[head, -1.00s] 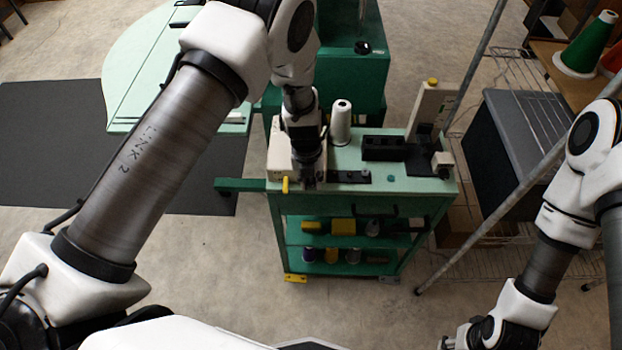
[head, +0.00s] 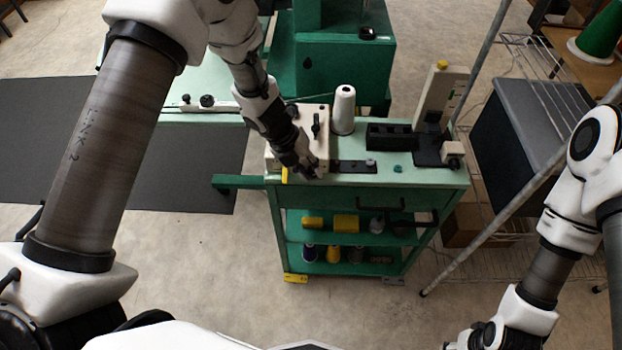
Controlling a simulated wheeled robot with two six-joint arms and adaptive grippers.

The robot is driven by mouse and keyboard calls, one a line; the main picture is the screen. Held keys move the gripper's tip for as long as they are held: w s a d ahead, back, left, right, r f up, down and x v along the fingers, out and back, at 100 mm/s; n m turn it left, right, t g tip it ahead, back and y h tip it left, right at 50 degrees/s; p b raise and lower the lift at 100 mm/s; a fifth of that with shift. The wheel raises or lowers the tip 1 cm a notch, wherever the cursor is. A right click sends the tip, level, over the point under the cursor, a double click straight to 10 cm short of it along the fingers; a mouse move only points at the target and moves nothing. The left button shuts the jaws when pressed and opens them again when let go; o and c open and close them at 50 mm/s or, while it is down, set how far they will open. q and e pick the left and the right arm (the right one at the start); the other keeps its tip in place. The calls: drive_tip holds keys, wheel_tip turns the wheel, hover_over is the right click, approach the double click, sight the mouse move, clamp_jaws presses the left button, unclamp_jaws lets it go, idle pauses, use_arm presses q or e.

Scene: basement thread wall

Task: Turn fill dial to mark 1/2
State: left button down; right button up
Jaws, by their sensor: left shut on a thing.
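A cream box (head: 321,112) stands at the left end of the pale green top of a green cart (head: 430,180). A black knob (head: 316,125) shows on the box, and a yellow lever (head: 284,175) is at its front left. My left gripper (head: 307,174) reaches down to the front of the box and is shut on what seems to be the fill dial. The fingers hide the dial, so its marks and setting cannot be read. My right gripper (head: 455,341) is at the bottom edge, partly cut off, away from the cart; its opening cannot be told.
A white thread cone (head: 343,110) stands right behind the box. A black block (head: 391,136) and an upright cream post (head: 441,95) stand farther right. Cart shelves hold several spools. A slanted metal pole (head: 508,207) and a grey-lidded bin (head: 540,110) stand to the right.

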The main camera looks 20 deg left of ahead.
use_arm(q)
drive_tip(key=shift+a+f+t+h+b, duration=0.1)
drive_tip(key=shift+t+h+b, duration=0.1)
drive_tip(key=shift+h+b, duration=0.6)
drive_tip(key=shift+a+f+t+h+b, duration=0.15)
drive_tip(key=shift+h+b, duration=0.35)
drive_tip(key=shift+b, duration=0.55)
use_arm(e)
drive_tip(key=shift+f, duration=2.5)
use_arm(q)
drive_tip(key=shift+r, duration=0.1)
drive_tip(key=c, duration=1)
unclamp_jaws()
drive_tip(key=shift+r, duration=0.1)
drive_tip(key=v, duration=1.1)
drive_tip(key=shift+s+a+r, duration=0.1)
drive_tip(key=shift+a+r, duration=0.15)
drive_tip(key=shift+a, duration=0.05)
